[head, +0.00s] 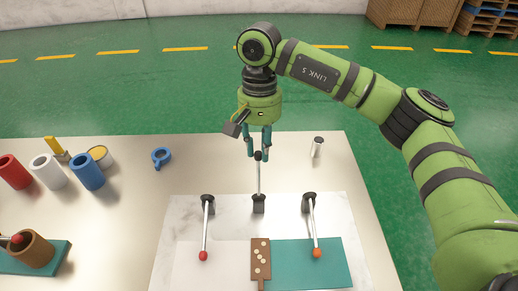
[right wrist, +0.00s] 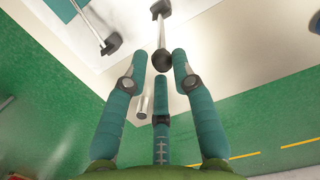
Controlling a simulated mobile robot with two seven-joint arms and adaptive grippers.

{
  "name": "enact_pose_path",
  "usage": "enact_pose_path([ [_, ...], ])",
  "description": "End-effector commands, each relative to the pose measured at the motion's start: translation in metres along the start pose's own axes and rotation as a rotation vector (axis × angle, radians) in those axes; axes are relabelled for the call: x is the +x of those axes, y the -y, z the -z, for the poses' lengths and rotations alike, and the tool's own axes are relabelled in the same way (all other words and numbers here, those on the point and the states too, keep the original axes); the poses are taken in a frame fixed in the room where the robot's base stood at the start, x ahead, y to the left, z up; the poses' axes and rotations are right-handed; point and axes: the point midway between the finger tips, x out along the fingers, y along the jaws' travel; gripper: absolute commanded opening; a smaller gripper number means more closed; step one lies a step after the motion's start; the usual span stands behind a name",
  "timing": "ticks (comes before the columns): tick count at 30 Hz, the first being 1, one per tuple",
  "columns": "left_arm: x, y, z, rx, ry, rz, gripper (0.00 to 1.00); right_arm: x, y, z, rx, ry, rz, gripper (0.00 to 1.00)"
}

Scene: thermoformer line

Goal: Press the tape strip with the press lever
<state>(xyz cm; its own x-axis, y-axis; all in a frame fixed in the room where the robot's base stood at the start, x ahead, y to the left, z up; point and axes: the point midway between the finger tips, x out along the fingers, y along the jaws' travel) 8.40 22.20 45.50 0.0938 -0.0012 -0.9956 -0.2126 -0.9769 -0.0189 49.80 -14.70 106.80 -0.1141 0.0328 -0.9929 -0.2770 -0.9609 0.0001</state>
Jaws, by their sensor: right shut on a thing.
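Three levers stand in a row on a pale sheet. The middle lever (head: 258,180) points back from its dark bracket, away from the sheet's front, and has a dark knob (right wrist: 163,62). My right gripper (head: 258,154) is shut on that knob, its teal fingers around it. The left lever (head: 205,230) with a red knob and the right lever (head: 313,230) with an orange knob lie toward the front. A brown paddle-shaped strip with several cream dots (head: 260,258) lies in front of the middle bracket. I cannot tell which piece is the tape strip. My left gripper is out of view.
A teal plate (head: 330,268) lies right of the brown strip. Red (head: 14,172), white (head: 47,171) and blue (head: 87,171) cylinders, a blue ring-shaped piece (head: 161,157) and a brown cup (head: 34,250) are at left. A small pale cylinder (head: 317,149) stands at back right.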

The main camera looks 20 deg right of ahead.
Motion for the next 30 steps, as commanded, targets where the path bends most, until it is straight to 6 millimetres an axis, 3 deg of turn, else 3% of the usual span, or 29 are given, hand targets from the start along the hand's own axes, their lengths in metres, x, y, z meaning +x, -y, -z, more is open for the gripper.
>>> enact_pose_path([
  [18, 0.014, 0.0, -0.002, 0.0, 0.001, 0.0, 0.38, 0.005, 0.004, -0.04, -0.009, 0.004, 0.011, 0.0],
  [30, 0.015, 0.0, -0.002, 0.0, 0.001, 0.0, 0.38, 0.006, 0.004, -0.042, -0.011, 0.006, 0.01, 0.0],
])
